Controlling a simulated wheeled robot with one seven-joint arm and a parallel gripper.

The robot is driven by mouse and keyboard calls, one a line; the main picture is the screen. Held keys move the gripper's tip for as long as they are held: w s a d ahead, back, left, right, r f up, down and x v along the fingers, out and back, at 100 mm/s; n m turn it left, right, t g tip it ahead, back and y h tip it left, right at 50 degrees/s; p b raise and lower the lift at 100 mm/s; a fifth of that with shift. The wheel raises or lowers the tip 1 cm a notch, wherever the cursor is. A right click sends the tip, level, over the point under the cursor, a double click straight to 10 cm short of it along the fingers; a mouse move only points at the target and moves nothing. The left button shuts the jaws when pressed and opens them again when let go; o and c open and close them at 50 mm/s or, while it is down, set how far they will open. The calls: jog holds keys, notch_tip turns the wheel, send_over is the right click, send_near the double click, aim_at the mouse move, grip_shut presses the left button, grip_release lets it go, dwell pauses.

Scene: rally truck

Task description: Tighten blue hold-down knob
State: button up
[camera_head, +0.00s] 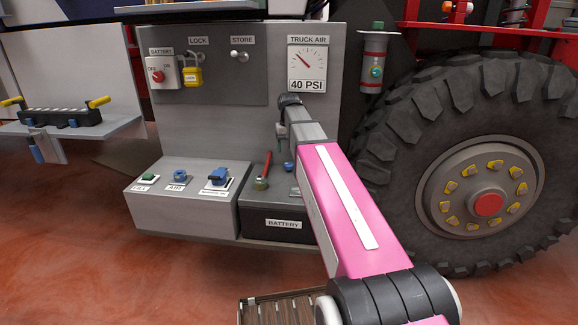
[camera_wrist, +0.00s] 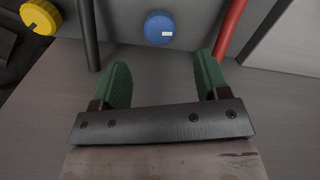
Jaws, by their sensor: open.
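The blue knob (camera_wrist: 159,28) shows at the top middle of the wrist view, round with a small white mark. A small blue knob, probably the same one, shows by the battery (camera_head: 283,224) in the head view (camera_head: 289,166), close beside my arm. My gripper (camera_wrist: 162,62) is open and empty, with its two green fingers apart. The knob lies beyond the fingertips, roughly in line with the gap between them. I see no contact. In the head view my pink arm reaches toward the panel, and its gripper end cannot be made out clearly.
A red cable (camera_wrist: 232,28) and a black rod or cable (camera_wrist: 88,35) flank the knob in the wrist view. A yellow knob (camera_wrist: 41,16) is at the upper left. The grey switch box (camera_head: 188,207) stands left of the battery. The large tyre (camera_head: 405,180) is right of my arm.

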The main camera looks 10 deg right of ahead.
aim_at(289, 163)
jog(key=n, duration=0.6)
jog(key=shift+f+n, duration=0.3)
jog(key=shift+f, duration=3.85)
jog(key=c, duration=0.9)
jog(key=shift+c, duration=0.2)
